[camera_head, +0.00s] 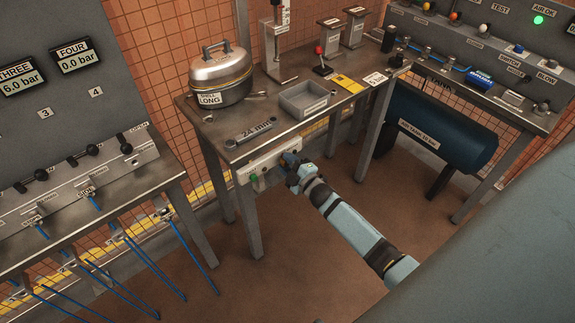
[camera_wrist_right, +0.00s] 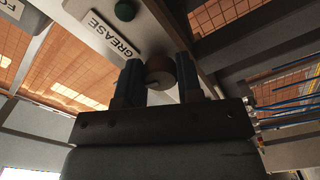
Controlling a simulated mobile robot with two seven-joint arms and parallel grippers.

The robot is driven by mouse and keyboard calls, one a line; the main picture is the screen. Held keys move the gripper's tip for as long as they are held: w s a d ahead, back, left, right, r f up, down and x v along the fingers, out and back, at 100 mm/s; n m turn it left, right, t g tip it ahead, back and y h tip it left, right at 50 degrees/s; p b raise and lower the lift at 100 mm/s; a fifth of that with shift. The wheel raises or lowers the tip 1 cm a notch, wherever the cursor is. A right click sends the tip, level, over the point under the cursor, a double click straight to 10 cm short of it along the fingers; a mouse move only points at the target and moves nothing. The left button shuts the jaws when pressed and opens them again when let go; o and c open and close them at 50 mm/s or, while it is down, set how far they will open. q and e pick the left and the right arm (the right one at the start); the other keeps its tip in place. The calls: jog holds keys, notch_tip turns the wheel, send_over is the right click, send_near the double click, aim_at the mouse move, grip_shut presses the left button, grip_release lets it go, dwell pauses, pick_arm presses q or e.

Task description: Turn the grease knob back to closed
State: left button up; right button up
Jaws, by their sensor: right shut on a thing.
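The grease knob (camera_wrist_right: 160,72) is a small round brownish knob on the pale panel under the table edge. It shows in the right wrist view beside the GREASE label (camera_wrist_right: 112,36). My right gripper (camera_wrist_right: 160,82) has a finger on each side of the knob and is shut on it. In the head view my right gripper (camera_head: 290,161) reaches the right part of the pale panel (camera_head: 268,165) and hides the knob there. I cannot tell the knob's turn position. My left gripper is not in view.
A green button (camera_wrist_right: 124,10) sits close to the GREASE label. The table above holds a lidded metal pot (camera_head: 220,77), a grey tray (camera_head: 303,100) and a wrench (camera_head: 250,132). A dark blue tank (camera_head: 440,128) lies to the right. The floor in front is clear.

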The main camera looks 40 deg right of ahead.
jog(key=shift+n+b, duration=0.4)
jog(key=shift+n, duration=0.9)
jog(key=o, duration=0.9)
jog(key=s, duration=0.9)
jog(key=s+d, duration=0.1)
jog(key=s, duration=0.3)
jog(key=shift+s, duration=0.4)
